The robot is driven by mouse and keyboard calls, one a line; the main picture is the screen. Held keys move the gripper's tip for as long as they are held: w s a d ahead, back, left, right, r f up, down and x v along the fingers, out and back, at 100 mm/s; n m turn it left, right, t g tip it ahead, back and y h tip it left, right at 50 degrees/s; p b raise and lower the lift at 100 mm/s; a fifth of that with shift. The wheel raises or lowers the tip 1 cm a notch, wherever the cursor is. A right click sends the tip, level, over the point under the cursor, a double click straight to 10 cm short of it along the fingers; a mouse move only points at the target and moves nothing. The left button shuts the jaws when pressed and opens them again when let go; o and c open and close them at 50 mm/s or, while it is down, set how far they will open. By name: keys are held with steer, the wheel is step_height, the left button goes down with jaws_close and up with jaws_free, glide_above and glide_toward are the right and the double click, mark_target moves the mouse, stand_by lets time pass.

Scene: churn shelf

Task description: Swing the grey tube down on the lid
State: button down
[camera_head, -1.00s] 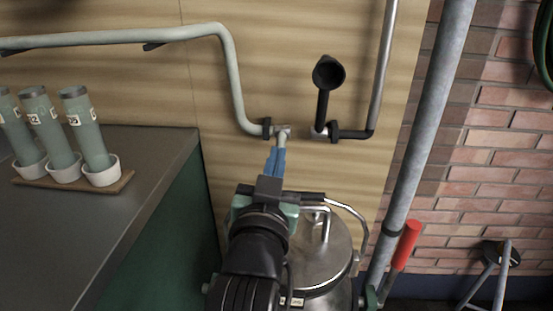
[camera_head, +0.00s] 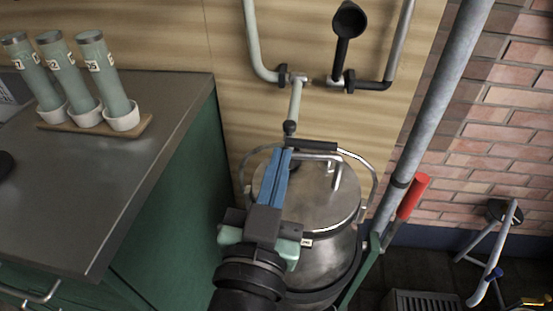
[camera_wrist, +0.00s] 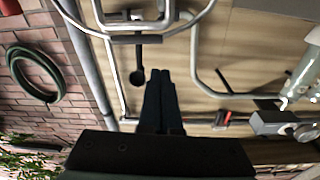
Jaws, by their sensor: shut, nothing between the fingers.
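The grey tube (camera_head: 295,103) hangs down in the head view from a fitting at the end of the bent wall pipe. It leans slightly left, and a black tip (camera_head: 290,127) is at its lower end. The metal lid (camera_head: 333,205) of the churn (camera_head: 332,248) lies below it, partly covered by my gripper. My gripper (camera_head: 287,152) is shut and empty, its blue fingers pointing up at the tube's tip. Whether they touch it I cannot tell. In the wrist view, my dark shut fingers (camera_wrist: 160,72) point at the wall; the tube is not clear there.
A wire bail and a black grip (camera_head: 311,146) cross above the lid. A black cup on an arm (camera_head: 348,20) stands up beside the fitting. A counter (camera_head: 110,130) with several tubes in white cups is at left. A red-handled lever (camera_head: 412,196) stands at right.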

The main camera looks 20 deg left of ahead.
steer(key=shift+s+d, duration=0.1)
steer(key=shift+s, duration=0.4)
steer(key=w+d+r+m+t+h, duration=0.1)
steer(key=w+d+r+t+h, duration=0.2)
steer(key=r, duration=0.6)
steer(key=d+r+m+t, duration=0.15)
steer(key=d+r, duration=0.25)
steer(key=r, duration=0.5)
steer(key=s+d+r+n+t+h+p, duration=0.1)
steer(key=s+d+r+t, duration=0.15)
steer(key=r, duration=0.55)
steer(key=s+d+r+t+h, duration=0.15)
steer(key=d+r, duration=0.25)
steer(key=r, duration=0.4)
step_height(320, 180, up, 27)
steer(key=p, duration=2.7)
steer(key=shift+a+t+y+p, duration=0.3)
steer(key=shift+t+y+p, duration=0.05)
steer(key=shift+y, duration=0.1)
steer(key=shift+s, duration=0.1)
